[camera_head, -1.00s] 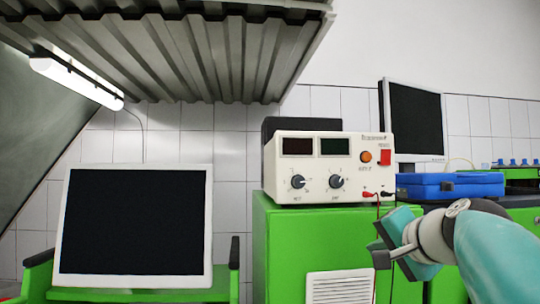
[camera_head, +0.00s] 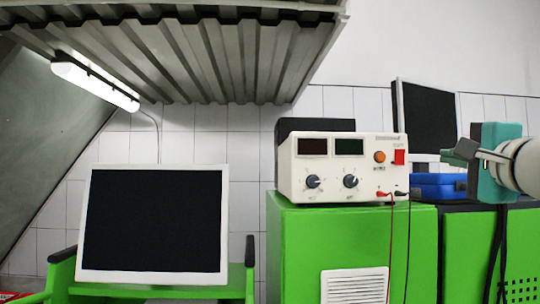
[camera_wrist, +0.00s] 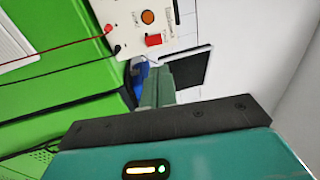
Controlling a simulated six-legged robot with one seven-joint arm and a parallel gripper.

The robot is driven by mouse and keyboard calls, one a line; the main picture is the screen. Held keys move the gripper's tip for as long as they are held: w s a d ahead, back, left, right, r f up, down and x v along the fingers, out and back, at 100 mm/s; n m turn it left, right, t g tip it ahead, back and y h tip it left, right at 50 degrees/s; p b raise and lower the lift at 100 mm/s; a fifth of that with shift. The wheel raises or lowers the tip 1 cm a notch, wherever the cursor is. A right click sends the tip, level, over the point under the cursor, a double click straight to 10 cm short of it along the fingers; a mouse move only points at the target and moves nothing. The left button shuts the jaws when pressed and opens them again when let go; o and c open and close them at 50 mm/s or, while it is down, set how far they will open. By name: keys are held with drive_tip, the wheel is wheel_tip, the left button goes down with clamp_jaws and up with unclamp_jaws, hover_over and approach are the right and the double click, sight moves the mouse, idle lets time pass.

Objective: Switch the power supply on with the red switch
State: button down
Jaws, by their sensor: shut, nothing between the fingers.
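The power supply (camera_head: 330,180) is a cream box with two dark displays, two knobs, an orange round lamp and a red switch (camera_head: 399,157). It stands on a green cabinet. In the wrist view the power supply (camera_wrist: 128,20) appears turned on its side at the top, with the red switch (camera_wrist: 153,40) next to the orange lamp. My gripper (camera_head: 462,150) is to the right of the power supply in the head view, apart from the switch, at about its height. Its fingers are shut and empty. The displays are dark.
Red and black leads hang from the front of the power supply over the green cabinet (camera_head: 300,250). A blue case (camera_head: 437,185) and a monitor (camera_head: 425,110) stand behind to the right. A large dark screen (camera_head: 155,222) stands at left. A corrugated canopy (camera_head: 200,50) hangs above.

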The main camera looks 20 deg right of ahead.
sight(400, 151)
drive_tip(key=x, duration=1.3)
drive_tip(key=shift+w, duration=0.2)
drive_tip(key=shift+w+r, duration=0.1)
drive_tip(key=shift+w, duration=0.25)
drive_tip(key=shift+w+d+r, duration=0.1)
drive_tip(key=shift+w+r, duration=0.05)
